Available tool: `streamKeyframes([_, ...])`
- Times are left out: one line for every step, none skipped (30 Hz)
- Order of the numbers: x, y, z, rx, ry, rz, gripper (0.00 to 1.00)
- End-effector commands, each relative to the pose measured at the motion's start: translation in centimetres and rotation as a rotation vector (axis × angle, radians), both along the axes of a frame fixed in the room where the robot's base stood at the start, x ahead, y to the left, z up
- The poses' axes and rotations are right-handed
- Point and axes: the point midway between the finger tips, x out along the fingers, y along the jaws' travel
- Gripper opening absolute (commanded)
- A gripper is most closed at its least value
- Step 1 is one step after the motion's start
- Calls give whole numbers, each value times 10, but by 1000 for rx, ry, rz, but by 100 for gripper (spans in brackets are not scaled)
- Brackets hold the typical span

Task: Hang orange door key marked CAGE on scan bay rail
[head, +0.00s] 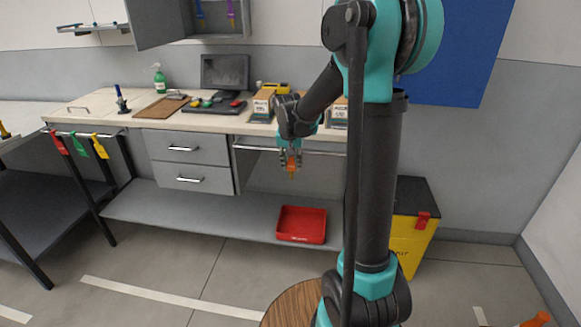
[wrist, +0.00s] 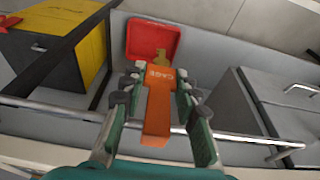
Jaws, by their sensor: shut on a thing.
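The orange key tag marked CAGE (wrist: 158,95) is held between the fingers of my gripper (wrist: 157,85) in the wrist view, with a brass-coloured key part (wrist: 160,57) at its far end. In the head view my gripper (head: 291,156) points down in front of the bench, with the orange tag (head: 291,165) at its fingertips. A metal rail (head: 253,147) runs along the bench front there. In the wrist view the rail (wrist: 68,109) passes behind the tag and fingers. I cannot tell whether the tag touches it. No label naming the rail is readable.
Red, green and yellow tags (head: 99,147) hang on another rail at left. A red bin (head: 302,224) sits on the low shelf. Grey drawers (head: 188,162) stand left of the gripper; a yellow bin (head: 412,235) stands at right. Boxes (head: 262,105) are on the bench above.

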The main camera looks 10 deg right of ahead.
Motion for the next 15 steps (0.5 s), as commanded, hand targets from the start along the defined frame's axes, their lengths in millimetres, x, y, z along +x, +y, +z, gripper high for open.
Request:
streamKeyframes([3,-1,0,0,0,0,9])
streamKeyframes([4,-1,0,0,0,0,9])
streamKeyframes([6,-2,0,0,0,0,9])
streamKeyframes([8,-3,0,0,0,0,9])
streamKeyframes([10,-3,0,0,0,0,9])
streamKeyframes([12,-4,0,0,0,0,9])
streamKeyframes([13,-4,0,0,0,0,9])
streamKeyframes([15,-5,0,0,0,0,9])
streamKeyframes([17,-6,0,0,0,0,9])
streamKeyframes([18,-6,0,0,0,0,9])
streamKeyframes([20,-7,0,0,0,0,9])
streamKeyframes([22,-7,0,0,0,0,9])
streamKeyframes([24,-8,0,0,0,-1,9])
streamKeyframes([25,-8,0,0,0,-1,9])
streamKeyframes([27,-9,0,0,0,-1,9])
